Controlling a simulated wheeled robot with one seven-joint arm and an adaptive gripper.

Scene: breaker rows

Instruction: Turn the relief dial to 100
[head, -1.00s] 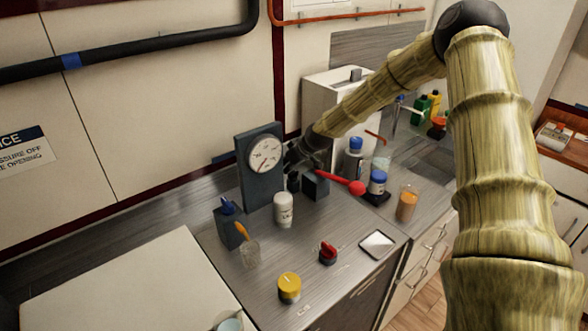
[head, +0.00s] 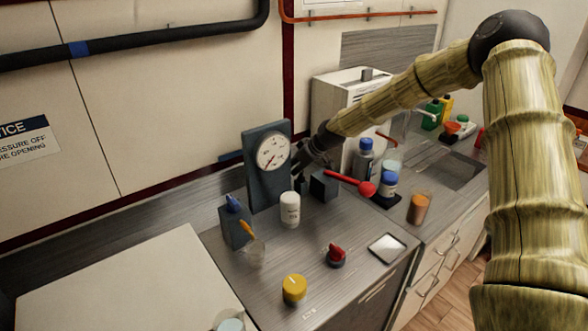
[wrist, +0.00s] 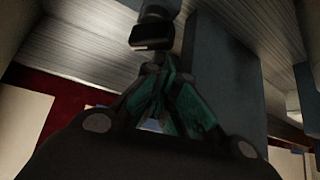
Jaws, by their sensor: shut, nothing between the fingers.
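A round white gauge face (head: 272,151) with a thin pointer toward its lower left sits on an upright dark panel (head: 258,188) at the back of the counter. Its markings are too small to read. A yellow knob (head: 294,290) and a red knob (head: 335,255) stand on the counter nearer the front. I cannot tell which of these is called the relief dial. My gripper (head: 299,172) is beside the panel's right edge, shut and empty. In the wrist view its green-padded fingers (wrist: 168,118) meet; the knobs do not show there.
A dark block (head: 323,186) with a red-ended lever (head: 365,189) is close right of my gripper. A white bottle (head: 290,209) stands before the panel. Blue-capped bottles (head: 388,186) and an orange-filled beaker (head: 418,208) are farther right. Counter around the two knobs is mostly clear.

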